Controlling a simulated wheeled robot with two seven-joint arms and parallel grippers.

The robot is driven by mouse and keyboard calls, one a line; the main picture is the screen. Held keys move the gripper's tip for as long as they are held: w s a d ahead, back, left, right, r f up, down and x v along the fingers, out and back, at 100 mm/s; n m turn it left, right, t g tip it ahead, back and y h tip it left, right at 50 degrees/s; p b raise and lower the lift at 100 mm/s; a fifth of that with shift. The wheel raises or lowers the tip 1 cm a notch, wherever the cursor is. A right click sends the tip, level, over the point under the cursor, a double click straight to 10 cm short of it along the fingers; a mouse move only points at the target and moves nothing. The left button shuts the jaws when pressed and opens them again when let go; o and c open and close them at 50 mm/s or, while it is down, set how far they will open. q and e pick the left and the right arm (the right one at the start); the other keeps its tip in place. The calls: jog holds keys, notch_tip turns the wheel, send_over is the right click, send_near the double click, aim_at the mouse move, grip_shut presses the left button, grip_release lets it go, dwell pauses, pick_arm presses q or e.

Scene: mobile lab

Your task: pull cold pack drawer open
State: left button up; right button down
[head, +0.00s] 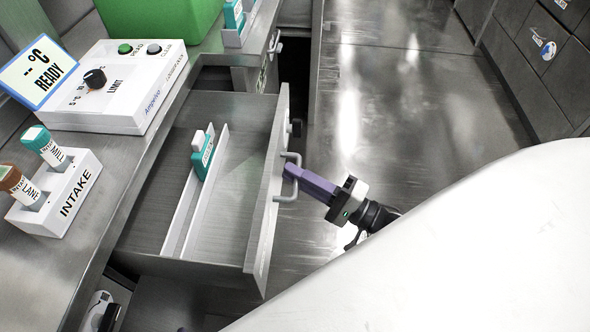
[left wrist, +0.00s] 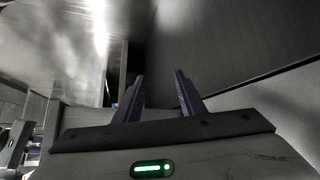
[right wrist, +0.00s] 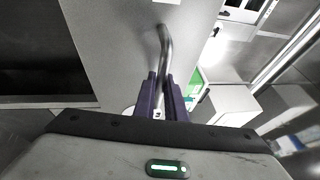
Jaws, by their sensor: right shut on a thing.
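The drawer (head: 240,215) under the bench stands well out, its inside visible from above. A narrow divided channel in it holds a teal pack with a white cap (head: 204,158). My right gripper (head: 290,178) is shut on the drawer's bar handle (head: 289,160). In the right wrist view its purple fingers (right wrist: 162,85) close around the metal handle (right wrist: 164,45), in front of the grey drawer front (right wrist: 115,50). My left gripper (left wrist: 162,82) is open and empty in the left wrist view. I cannot make out a label on the drawer front.
On the bench stand a white control box (head: 120,85) with a READY display (head: 38,72), an INTAKE rack (head: 55,195) with two capped tubes, and a green bin (head: 155,25). Metal floor (head: 400,100) lies clear right of the drawer. Dark drawers (head: 540,50) line the far right.

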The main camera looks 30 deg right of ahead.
jog(key=c, duration=1.8)
grip_release()
jog(key=shift+s, duration=0.1)
jog(key=v, duration=1)
jog(key=shift+f, duration=0.1)
jog(key=shift+s, duration=0.1)
